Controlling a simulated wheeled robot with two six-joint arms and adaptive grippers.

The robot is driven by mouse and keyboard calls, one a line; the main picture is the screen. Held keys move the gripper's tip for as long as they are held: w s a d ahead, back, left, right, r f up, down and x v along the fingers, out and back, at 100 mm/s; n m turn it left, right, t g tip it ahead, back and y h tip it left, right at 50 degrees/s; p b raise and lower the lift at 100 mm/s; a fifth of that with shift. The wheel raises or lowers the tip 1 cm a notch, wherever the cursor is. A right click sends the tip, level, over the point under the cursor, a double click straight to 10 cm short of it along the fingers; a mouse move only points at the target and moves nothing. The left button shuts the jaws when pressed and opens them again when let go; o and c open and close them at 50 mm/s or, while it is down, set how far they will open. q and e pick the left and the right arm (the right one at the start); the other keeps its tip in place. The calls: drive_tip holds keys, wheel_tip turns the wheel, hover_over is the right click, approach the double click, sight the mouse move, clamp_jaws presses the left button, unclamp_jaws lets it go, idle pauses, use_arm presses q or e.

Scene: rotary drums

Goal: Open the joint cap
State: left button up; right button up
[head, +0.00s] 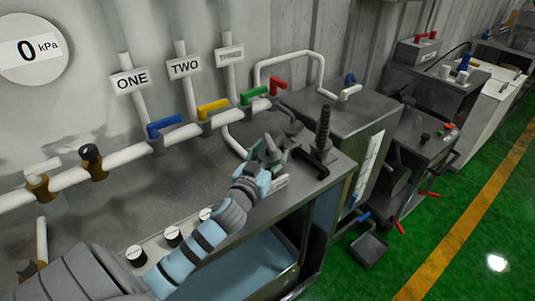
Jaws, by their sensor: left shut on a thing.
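My left gripper (270,152) reaches in from the lower left over the grey metal bench top. It is shut on a small grey part, which appears to be the joint cap; the fingers hide most of it, so its exact shape and seating cannot be told. A grey rounded fitting (291,127) sits just beyond the fingers, below the red valve handle (278,86). My right gripper is not in view.
A black threaded post with a T-shaped base (322,132) stands right of the gripper. White pipes with blue (164,125), yellow (212,108) and green (254,95) handles run behind. Several knobs (172,236) line the bench front. Green floor (440,215) lies right.

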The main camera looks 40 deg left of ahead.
use_arm(q)
drive_tip(key=o, duration=1.7)
drive_tip(key=shift+a, duration=0.1)
drive_tip(key=v, duration=1.2)
